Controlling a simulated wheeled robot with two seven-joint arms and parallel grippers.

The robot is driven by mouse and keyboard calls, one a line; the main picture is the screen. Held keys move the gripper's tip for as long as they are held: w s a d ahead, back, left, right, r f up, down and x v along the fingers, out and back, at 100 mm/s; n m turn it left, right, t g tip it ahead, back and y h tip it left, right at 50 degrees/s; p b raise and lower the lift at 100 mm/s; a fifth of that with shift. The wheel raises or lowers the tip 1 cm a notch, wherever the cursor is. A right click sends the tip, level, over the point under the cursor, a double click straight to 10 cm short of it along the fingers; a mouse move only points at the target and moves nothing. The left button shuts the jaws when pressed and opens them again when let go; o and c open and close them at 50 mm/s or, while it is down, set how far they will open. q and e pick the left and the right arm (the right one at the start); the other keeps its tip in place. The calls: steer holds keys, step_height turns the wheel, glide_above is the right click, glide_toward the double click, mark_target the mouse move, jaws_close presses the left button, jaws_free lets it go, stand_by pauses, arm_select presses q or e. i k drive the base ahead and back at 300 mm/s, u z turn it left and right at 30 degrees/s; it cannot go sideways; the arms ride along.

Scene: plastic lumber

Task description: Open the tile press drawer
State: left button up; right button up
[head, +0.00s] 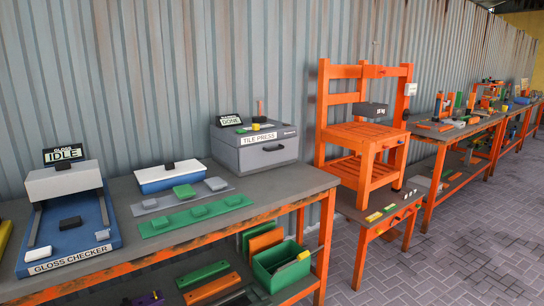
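The tile press (270,157) is a grey box near the right end of the workbench, against the corrugated wall. Its front has a white "TILE PRESS" label (262,138) and a small dark handle below it. The front looks flush, so the drawer looks shut. A small black display (230,120) on top reads "DONE". A yellow button and an orange-red lever (260,108) are also on top. Neither of my grippers is in view.
The gloss checker (70,215), showing "IDLE", stands at the left. A white and blue box (170,178) and two green and grey strips with blocks lie between it and the press. A green bin (280,265) sits below. An orange stand (360,135) is at right.

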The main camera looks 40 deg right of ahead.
mark_target(265, 154)
steer(key=u, duration=0.15)
steer(key=k, duration=0.95)
steer(key=z, duration=1.8)
steer(key=i, duration=2.25)
steer(key=u, duration=0.9)
